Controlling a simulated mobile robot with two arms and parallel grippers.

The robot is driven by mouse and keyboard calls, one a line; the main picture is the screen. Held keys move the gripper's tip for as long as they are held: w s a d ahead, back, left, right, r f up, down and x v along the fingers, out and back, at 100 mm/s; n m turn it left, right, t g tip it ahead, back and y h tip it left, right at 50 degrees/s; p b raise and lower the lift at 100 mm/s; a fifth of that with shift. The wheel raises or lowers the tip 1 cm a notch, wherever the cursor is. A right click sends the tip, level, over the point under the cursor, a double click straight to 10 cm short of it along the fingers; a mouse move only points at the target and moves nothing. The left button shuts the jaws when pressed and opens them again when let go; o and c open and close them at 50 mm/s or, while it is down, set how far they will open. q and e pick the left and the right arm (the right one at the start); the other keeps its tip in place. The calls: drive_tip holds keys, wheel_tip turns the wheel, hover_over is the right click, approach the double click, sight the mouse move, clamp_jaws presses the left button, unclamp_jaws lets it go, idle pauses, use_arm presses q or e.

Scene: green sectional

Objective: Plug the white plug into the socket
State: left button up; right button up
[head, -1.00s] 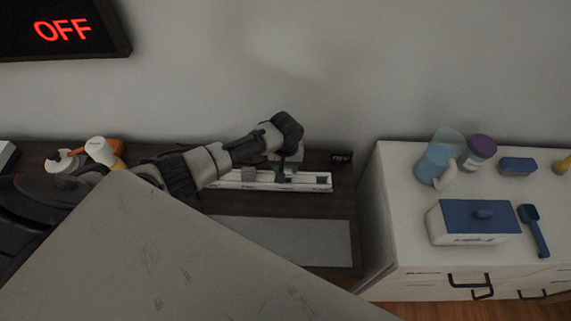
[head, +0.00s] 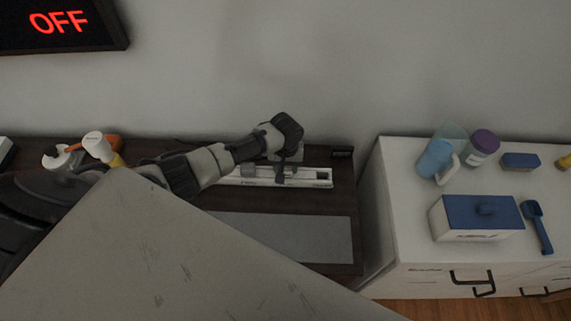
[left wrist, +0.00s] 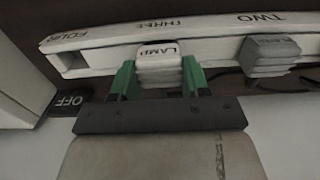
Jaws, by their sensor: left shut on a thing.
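The white plug (left wrist: 160,65), labelled LAMP, sits between the green fingertips of my left gripper (left wrist: 160,78) in the left wrist view. The gripper is shut on it. The plug is at the white power strip (left wrist: 110,52), in line with the THREE label. How deep it sits is hidden. An open socket shows at the FOUR end of the strip. A grey plug (left wrist: 270,55) is at the strip near TWO. In the head view my left gripper (head: 287,170) is over the right half of the strip (head: 318,178). My right gripper is not in view.
A small black OFF box (left wrist: 70,102) is beside the strip's FOUR end. A large OFF display (head: 58,22) is on the wall. A grey mat (head: 290,236) lies in front of the strip. A white cabinet (head: 385,215) with several items stands to the right.

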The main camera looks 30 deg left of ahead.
use_arm(q)
drive_tip(key=shift+f, duration=0.25)
drive_tip(key=o, duration=1)
drive_tip(key=shift+r, duration=0.1)
wheel_tip(320, 180, up, 11)
drive_tip(key=shift+f, duration=0.15)
